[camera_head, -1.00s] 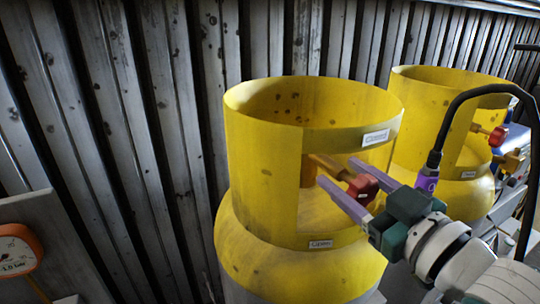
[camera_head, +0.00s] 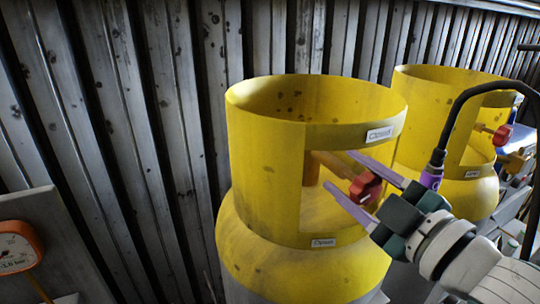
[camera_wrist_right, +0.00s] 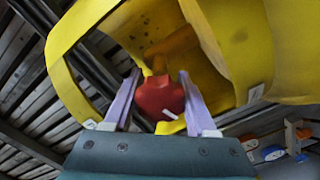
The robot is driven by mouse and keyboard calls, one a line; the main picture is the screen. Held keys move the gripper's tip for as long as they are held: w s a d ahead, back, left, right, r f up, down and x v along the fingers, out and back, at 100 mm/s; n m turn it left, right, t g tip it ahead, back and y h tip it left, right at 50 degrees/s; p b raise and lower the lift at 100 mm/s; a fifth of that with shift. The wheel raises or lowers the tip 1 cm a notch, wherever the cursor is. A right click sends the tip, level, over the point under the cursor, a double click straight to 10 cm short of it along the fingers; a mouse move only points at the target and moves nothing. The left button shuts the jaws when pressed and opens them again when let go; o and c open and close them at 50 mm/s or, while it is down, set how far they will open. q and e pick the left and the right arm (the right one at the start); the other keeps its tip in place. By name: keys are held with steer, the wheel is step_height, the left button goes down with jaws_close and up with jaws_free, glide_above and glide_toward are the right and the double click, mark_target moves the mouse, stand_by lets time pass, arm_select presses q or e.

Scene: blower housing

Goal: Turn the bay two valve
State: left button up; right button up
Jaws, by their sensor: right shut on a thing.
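A yellow gas cylinder (camera_head: 265,150) with a collar stands in the middle of the head view. Through the collar's opening shows a brass valve with a red knob (camera_head: 365,188). My right gripper (camera_head: 340,172) reaches into the opening from the right, one purple finger on either side of the knob. In the right wrist view the red knob (camera_wrist_right: 160,97) sits between both fingers (camera_wrist_right: 157,90), and the gripper is shut on it. Small white labels sit above (camera_head: 380,134) and below (camera_head: 323,242) the opening; the upper one seems to read "Closed". My left gripper is not in view.
A second yellow cylinder (camera_head: 425,100) with its own red knob (camera_head: 502,135) stands behind to the right. A round gauge with an orange rim (camera_head: 18,247) is at the lower left. A corrugated metal wall (camera_head: 150,130) closes off the back.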

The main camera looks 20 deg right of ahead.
mark_target(371, 194)
stand_by(0.4)
steer(key=o, duration=1.4)
steer(key=shift+s, duration=0.15)
steer(key=shift+s+f, duration=0.1)
steer(key=shift+s, duration=0.2)
steer(key=s, duration=0.2)
steer(key=s+b, duration=0.1)
steer(key=s, duration=0.2)
steer(key=s+b, duration=0.1)
steer(key=s, duration=0.2)
steer(key=shift+d, duration=0.35)
steer(key=shift+s, duration=0.55)
